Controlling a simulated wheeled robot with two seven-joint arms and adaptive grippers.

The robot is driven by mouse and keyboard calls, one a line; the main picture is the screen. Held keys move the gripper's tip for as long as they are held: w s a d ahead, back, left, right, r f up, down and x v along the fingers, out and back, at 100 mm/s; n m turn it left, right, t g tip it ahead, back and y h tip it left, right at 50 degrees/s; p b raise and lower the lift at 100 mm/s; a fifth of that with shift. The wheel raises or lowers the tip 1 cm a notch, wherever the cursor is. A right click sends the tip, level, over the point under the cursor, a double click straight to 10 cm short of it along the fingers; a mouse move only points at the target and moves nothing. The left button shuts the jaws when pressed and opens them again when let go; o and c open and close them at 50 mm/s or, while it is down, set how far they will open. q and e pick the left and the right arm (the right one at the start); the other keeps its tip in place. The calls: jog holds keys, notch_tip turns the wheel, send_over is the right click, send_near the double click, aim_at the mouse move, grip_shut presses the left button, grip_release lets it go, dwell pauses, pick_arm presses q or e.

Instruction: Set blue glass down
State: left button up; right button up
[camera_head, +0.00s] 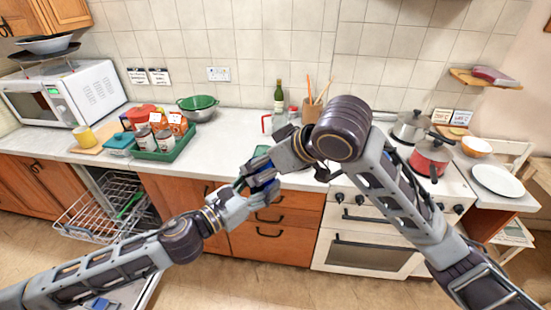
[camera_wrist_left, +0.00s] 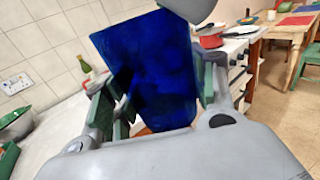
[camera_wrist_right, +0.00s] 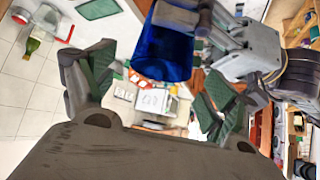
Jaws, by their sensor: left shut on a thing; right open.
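The blue glass (camera_wrist_left: 150,75) is dark, clear blue and fills the middle of the left wrist view, between the fingers of my left gripper (camera_wrist_left: 165,95). In the head view the glass (camera_head: 262,179) shows only in part, in front of the worktop's edge, with both grippers crowding it. My left gripper (camera_head: 247,187) is shut on it. In the right wrist view the glass (camera_wrist_right: 163,55) appears between the spread, green-padded fingers of my right gripper (camera_wrist_right: 157,88). The right gripper is open; a gap shows on the glass's left side. Whether the right fingers touch it is unclear.
The pale worktop (camera_head: 220,150) has free room left of my grippers. A green mat (camera_wrist_right: 98,8) lies on it. A bottle (camera_head: 279,95) and a red-handled jug (camera_head: 267,123) stand behind. A green tray (camera_head: 165,154) holds tins. The dishwasher rack (camera_head: 100,208) is pulled out below.

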jog(key=shift+x, duration=1.7)
jog(key=shift+c, duration=0.3)
jog(key=c, duration=1.2)
pick_arm(q)
jog(key=o, duration=1.3)
jog(key=shift+f, duration=0.1)
